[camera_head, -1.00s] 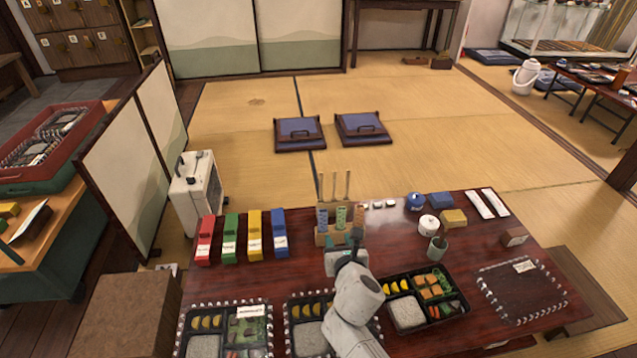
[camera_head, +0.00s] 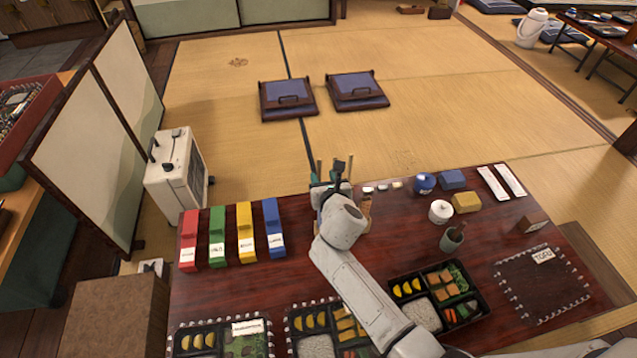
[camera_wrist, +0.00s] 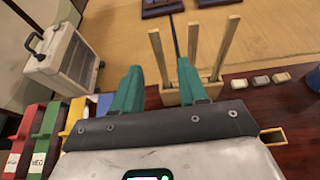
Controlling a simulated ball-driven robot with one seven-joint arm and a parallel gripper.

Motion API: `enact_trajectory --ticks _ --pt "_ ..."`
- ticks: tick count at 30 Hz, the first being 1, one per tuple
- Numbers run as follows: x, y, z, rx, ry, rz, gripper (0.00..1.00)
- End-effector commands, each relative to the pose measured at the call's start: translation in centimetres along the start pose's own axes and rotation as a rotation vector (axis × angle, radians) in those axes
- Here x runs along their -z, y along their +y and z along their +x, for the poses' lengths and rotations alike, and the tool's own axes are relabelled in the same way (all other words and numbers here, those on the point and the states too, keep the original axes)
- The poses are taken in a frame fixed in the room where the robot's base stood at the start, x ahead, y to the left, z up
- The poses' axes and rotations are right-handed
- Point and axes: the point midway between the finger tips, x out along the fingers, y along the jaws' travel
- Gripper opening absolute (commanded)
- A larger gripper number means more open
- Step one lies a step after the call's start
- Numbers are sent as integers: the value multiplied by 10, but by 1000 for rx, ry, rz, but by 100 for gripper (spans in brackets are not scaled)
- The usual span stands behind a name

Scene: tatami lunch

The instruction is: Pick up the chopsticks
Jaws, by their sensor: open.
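Two slim white paper-wrapped strips, which look like chopsticks (camera_head: 493,183), lie side by side at the table's far right. Upright pale wooden sticks (camera_wrist: 193,42) stand in a wooden holder (camera_wrist: 170,96) at the table's far edge; I cannot tell whether these are chopsticks. My gripper (camera_head: 330,187) is at the holder and hides most of it in the head view. Its two teal fingers (camera_wrist: 160,88) are apart, with nothing seen held between them. The holder and sticks show just beyond the fingers in the wrist view, mostly toward the right finger.
Red, green, yellow and blue boxes (camera_head: 246,235) stand left of the holder. Small blocks (camera_head: 383,187), a blue pot (camera_head: 424,183), a white pot (camera_head: 440,211) and a cup (camera_head: 452,239) stand right. Bento trays (camera_head: 480,292) line the near side. Bare table lies around the cup.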

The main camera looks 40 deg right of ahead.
Motion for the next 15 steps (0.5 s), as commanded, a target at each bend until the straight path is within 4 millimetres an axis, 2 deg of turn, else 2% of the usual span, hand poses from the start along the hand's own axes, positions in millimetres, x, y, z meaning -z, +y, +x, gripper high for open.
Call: enact_trajectory --ticks 1,8,15 --pt "2 0 7 0 -1 0 43" --pt "2 0 22 0 -1 0 43" --pt "2 1 56 0 -2 0 43"
